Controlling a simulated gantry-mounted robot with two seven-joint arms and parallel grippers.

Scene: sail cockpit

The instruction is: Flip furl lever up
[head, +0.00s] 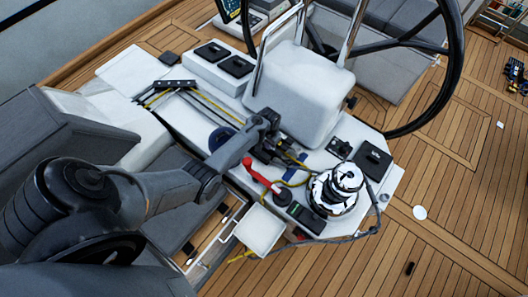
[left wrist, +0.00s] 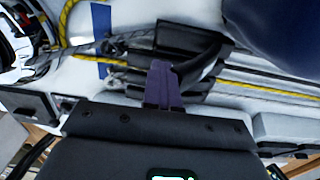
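The black rope clutches (head: 283,152) sit on the white cockpit console, with yellow and grey lines running through them. They also show in the left wrist view (left wrist: 187,42). None of their levers is labelled legibly, so I cannot tell which is the furl lever or its angle. My left gripper (head: 266,122) is over the clutches and hides part of them. In the left wrist view its dark purple fingers (left wrist: 161,84) are together and reach the clutch bodies. I cannot tell if they touch. No object shows between them. My right gripper is not in view.
A chrome winch (head: 336,188) is to the right, also in the left wrist view (left wrist: 20,45). The steering wheel (head: 455,70) and white pedestal (head: 300,95) rise behind. The teak deck at right is mostly clear.

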